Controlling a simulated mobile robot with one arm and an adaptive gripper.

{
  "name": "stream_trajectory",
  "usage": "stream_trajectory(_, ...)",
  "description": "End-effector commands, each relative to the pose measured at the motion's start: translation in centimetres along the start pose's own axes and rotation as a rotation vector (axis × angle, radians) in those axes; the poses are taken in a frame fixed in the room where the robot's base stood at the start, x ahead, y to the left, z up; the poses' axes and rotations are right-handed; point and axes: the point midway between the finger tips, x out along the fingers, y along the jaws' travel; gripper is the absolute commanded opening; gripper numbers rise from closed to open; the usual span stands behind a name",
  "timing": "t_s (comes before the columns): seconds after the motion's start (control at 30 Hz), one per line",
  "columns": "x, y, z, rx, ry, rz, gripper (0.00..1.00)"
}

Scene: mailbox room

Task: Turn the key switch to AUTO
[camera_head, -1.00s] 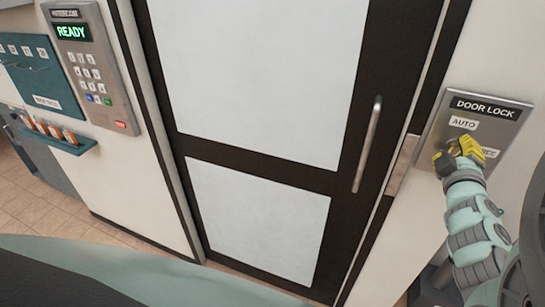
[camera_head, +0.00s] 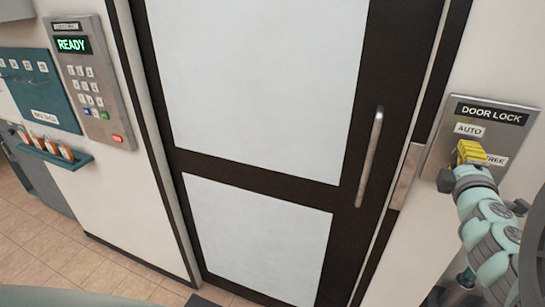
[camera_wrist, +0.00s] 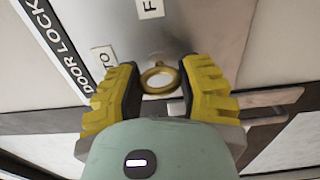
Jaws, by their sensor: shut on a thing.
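The DOOR LOCK plate (camera_head: 440,145) is a grey metal panel on the wall right of the door. Its AUTO label (camera_head: 470,130) is above my gripper (camera_head: 472,154), and the FREE label (camera_head: 496,160) is partly hidden at the right. In the wrist view, my gripper's yellow fingers (camera_wrist: 160,88) are shut on the brass key (camera_wrist: 158,68), whose ring bow shows between them. The AUTO label (camera_wrist: 103,60) is partly covered by the left finger there. The FREE label (camera_wrist: 150,8) is cut off at the top. The key's exact pointing direction is hard to tell.
The dark-framed door (camera_head: 260,170) with white panels is closed, and its vertical handle (camera_head: 370,157) stands out left of the plate. A keypad reading READY (camera_head: 90,85) and a small teal shelf (camera_head: 55,155) are on the left wall.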

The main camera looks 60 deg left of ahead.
Motion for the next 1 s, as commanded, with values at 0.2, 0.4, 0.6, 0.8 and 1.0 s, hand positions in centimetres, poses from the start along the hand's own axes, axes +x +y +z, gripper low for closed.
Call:
stream_trajectory(0.2, 0.01, -0.07, -0.05, -0.005, 0.001, -0.001, 0.02)
stream_trajectory(0.4, 0.0, -0.07, -0.04, -0.004, 0.0, -0.001, 0.47)
stream_trajectory(0.6, 0.0, -0.04, -0.03, -0.003, 0.0, -0.001, 0.68)
stream_trajectory(0.8, 0.0, -0.02, -0.02, -0.003, 0.0, 0.0, 0.73)
stream_trajectory(1.0, -0.25, -0.05, 0.06, -0.003, -0.001, -0.001, 0.73)
